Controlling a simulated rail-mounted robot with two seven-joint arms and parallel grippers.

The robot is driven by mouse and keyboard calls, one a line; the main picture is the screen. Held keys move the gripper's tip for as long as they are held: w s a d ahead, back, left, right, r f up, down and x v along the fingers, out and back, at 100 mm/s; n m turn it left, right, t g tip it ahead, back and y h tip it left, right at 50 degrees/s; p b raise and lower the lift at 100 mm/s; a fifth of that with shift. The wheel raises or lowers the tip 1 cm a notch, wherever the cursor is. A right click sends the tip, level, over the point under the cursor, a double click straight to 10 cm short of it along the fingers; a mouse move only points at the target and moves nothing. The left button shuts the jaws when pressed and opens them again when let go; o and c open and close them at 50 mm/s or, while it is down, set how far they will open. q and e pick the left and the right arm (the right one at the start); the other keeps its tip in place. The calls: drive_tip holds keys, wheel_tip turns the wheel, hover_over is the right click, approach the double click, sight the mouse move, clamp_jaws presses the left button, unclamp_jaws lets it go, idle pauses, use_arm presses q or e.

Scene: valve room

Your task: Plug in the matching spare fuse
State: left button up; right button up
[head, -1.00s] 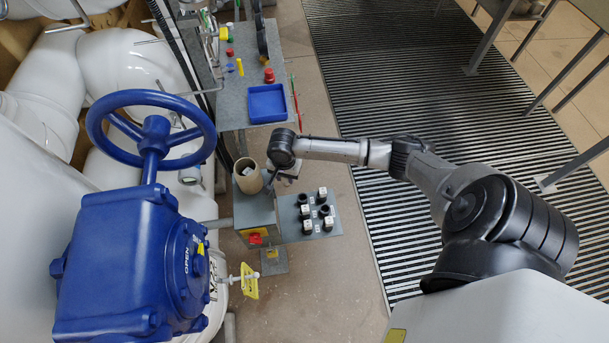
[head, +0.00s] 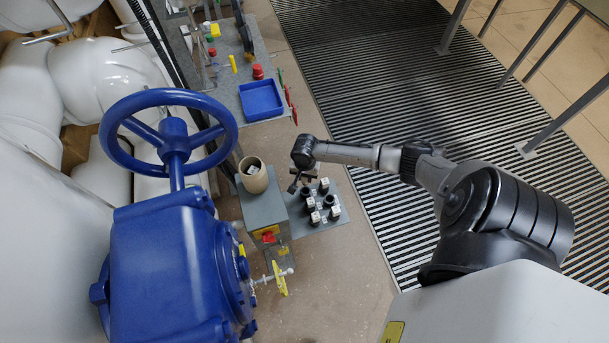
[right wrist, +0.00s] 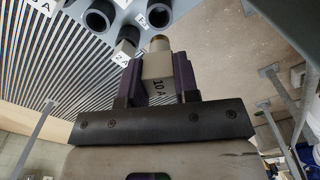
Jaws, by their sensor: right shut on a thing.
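The fuse panel (head: 327,226) is a grey plate with several black round sockets and white labelled blocks. My right gripper (head: 297,185) is above its upper left part, right of the beige cup (head: 254,176). In the right wrist view the gripper (right wrist: 157,82) is shut on a pale fuse (right wrist: 156,68) marked "10 A". The fuse's metal end points at the panel (right wrist: 130,10) and appears just short of it. Open dark sockets (right wrist: 101,17) and a "2 A" label (right wrist: 122,58) show nearby. The cup holds something white. My left gripper is out of view.
The cup stands on a grey box (head: 262,212) with a red switch (head: 268,238). A large blue valve handwheel (head: 172,130) is at left. A blue tray (head: 261,100) lies on a bench behind. Floor grating (head: 400,90) is clear at right.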

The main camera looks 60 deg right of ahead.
sight(305, 183)
drive_tip(key=shift+f+b, duration=0.35)
drive_tip(key=shift+f, duration=0.15)
drive_tip(key=shift+s+f+b, duration=0.1)
drive_tip(key=shift+f+b, duration=0.75)
drive_tip(key=shift+b, duration=0.3)
drive_tip(key=shift+f+b, duration=0.75)
drive_tip(key=shift+b, duration=0.4)
drive_tip(key=shift+f, duration=0.65)
drive_tip(key=shift+p, duration=0.6)
